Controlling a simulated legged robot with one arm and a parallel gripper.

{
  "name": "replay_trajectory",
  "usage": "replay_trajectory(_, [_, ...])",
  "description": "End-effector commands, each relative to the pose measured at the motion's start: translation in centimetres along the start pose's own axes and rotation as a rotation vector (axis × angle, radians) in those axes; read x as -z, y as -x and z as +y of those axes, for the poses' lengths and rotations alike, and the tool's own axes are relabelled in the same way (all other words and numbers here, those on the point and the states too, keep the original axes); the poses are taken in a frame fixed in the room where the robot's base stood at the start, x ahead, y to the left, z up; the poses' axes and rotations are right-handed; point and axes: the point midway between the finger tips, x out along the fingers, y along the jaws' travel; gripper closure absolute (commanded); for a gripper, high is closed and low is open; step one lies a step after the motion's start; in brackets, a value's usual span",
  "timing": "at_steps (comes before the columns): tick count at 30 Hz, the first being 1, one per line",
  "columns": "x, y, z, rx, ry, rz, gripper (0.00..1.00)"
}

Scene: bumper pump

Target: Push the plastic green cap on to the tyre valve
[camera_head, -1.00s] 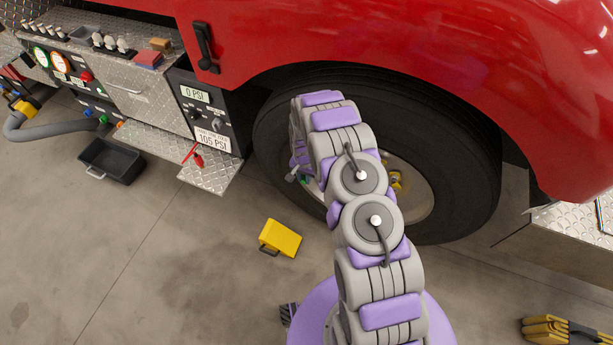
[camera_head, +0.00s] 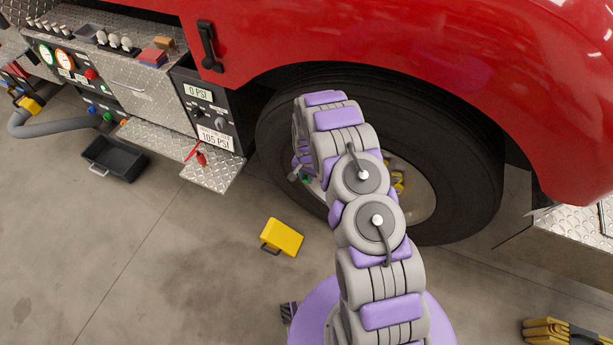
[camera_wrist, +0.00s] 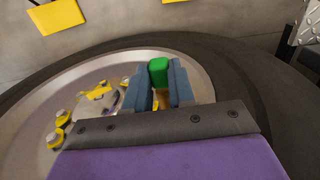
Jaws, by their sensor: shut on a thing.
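The green cap (camera_wrist: 159,72) is between the two blue-grey fingers of my gripper (camera_wrist: 160,85) in the wrist view. My gripper is shut on it, in front of the wheel's metal rim. A small patch of green (camera_head: 305,180) shows beside the end of my arm in the head view. The tyre (camera_head: 455,170) is black and mounted on the red truck; it also shows in the wrist view (camera_wrist: 240,75). A brass-coloured piece (camera_wrist: 162,98) shows between the fingers below the cap. I cannot tell whether it is the valve or whether the cap touches it.
The wheel hub (camera_wrist: 97,98) has yellow markers on its nuts. A yellow wheel chock (camera_head: 282,237) lies on the floor left of my arm. A diamond-plate step (camera_head: 212,172) and a gauge panel reading 0 PSI (camera_head: 205,110) stand left of the tyre. The red fender (camera_head: 400,50) overhangs it.

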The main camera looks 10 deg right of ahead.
Motion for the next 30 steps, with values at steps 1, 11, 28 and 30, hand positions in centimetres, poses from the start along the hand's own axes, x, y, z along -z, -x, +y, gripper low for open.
replay_trajectory(1, [0.04, 0.0, 0.01, 0.0, 0.0, 0.0, 1.0])
replay_trajectory(11, [0.34, -0.02, 0.01, 0.0, 0.0, 0.0, 1.0])
replay_trajectory(28, [0.89, -0.01, 0.0, 0.001, 0.0, 0.0, 0.7])
replay_trajectory(30, [0.89, -0.01, -0.01, 0.001, 0.0, 0.0, 0.64])
